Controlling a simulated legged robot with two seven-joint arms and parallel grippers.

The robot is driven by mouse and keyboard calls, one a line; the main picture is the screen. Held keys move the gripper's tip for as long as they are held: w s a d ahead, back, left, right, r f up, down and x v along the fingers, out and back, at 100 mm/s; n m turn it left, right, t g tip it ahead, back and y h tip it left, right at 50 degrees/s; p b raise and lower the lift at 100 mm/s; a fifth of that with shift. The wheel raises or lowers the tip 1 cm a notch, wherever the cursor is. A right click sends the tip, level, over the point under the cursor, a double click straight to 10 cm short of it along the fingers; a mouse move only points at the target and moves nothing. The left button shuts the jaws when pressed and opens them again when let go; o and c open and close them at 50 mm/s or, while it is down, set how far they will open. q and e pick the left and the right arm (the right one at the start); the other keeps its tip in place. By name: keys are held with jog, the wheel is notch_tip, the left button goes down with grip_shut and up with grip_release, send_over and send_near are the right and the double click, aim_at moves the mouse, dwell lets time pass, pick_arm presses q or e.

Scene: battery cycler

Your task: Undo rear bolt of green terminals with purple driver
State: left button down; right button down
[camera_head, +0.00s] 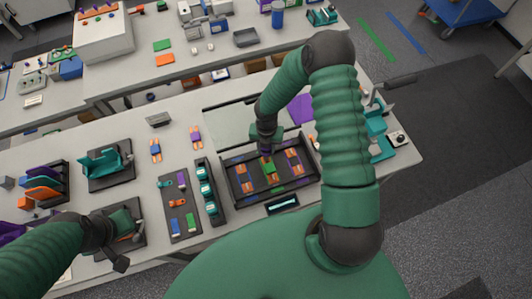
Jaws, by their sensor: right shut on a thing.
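The dark cycler tray (232,188) stands on the near table and holds several coloured cell modules. The green terminals (270,170) sit in its middle, between two orange-and-blue modules. My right gripper (265,141) points down over the rear end of the green terminals. It is shut on the purple driver (265,152), of which only a small purple part shows. The bolts are too small to make out, and I cannot tell whether the driver's tip touches one. My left gripper (118,252) is at the lower left, away from the tray; its fingers are unclear.
A dark mat (178,215) with small coloured parts and a rack of green-topped items (206,190) stand left of the tray. A small display (282,204) lies in front of it. A teal fixture (108,163) stands further left. My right arm hides part of the table's right side.

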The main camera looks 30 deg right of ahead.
jog(key=shift+r+n+p, duration=0.1)
jog(key=shift+n+p, duration=0.85)
jog(key=shift+n, duration=0.55)
jog(key=shift+n+p, duration=0.4)
jog(key=shift+a+n+p, duration=0.1)
jog(key=shift+n+p, duration=0.55)
jog(key=shift+n, duration=0.45)
